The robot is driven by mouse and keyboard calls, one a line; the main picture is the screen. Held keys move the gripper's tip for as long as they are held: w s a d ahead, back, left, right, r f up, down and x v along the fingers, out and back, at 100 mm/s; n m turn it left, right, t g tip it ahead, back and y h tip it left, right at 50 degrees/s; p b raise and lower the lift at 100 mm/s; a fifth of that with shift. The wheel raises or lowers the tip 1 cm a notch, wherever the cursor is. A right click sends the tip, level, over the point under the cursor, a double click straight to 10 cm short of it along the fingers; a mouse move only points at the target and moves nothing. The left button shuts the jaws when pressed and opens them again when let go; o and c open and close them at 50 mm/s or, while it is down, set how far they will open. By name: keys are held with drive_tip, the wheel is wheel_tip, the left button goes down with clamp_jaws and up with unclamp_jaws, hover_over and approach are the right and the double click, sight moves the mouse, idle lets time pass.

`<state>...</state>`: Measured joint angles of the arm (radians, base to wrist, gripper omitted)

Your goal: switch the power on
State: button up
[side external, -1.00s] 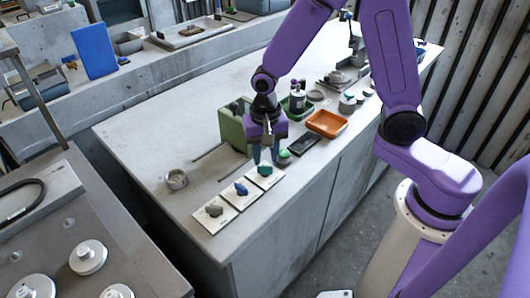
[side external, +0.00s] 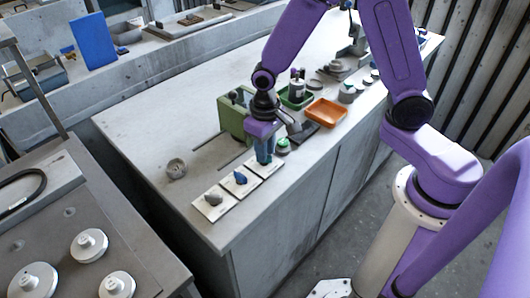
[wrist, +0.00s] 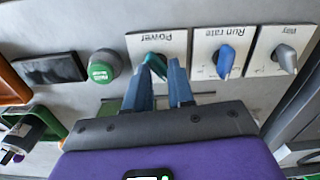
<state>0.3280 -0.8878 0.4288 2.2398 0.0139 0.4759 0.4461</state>
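The Power plate (wrist: 158,43) is a white card with a teal knob (wrist: 152,58), upside down in the wrist view. My gripper (wrist: 164,64) is over this plate with its two blue-grey fingers apart. The left finger overlaps part of the knob; I cannot tell whether it touches. In the side view my gripper (side external: 264,161) points down at the Power plate (side external: 267,168) and hides most of its knob. The Run rate plate with a blue knob (wrist: 226,60) and another plate with a grey knob (wrist: 286,58) sit beside it.
A green round button (wrist: 103,66) sits close to the Power plate, with a dark flat device (wrist: 50,68) beyond it. The bench's left part is clear.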

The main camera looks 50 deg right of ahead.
drive_tip(key=n, duration=0.3)
drive_tip(key=f+n, duration=0.1)
drive_tip(key=n, duration=0.1)
drive_tip(key=shift+w+d, duration=0.15)
drive_tip(key=shift+d, duration=0.2)
drive_tip(key=shift+f+n, duration=0.3)
drive_tip(key=shift+n, duration=0.1)
drive_tip(key=shift+w+a+f, duration=0.15)
drive_tip(key=shift+a+f, duration=0.05)
drive_tip(key=shift+f, duration=0.25)
clamp_jaws()
drive_tip(key=shift+w+r+m, duration=0.1)
drive_tip(key=shift+m, duration=2.3)
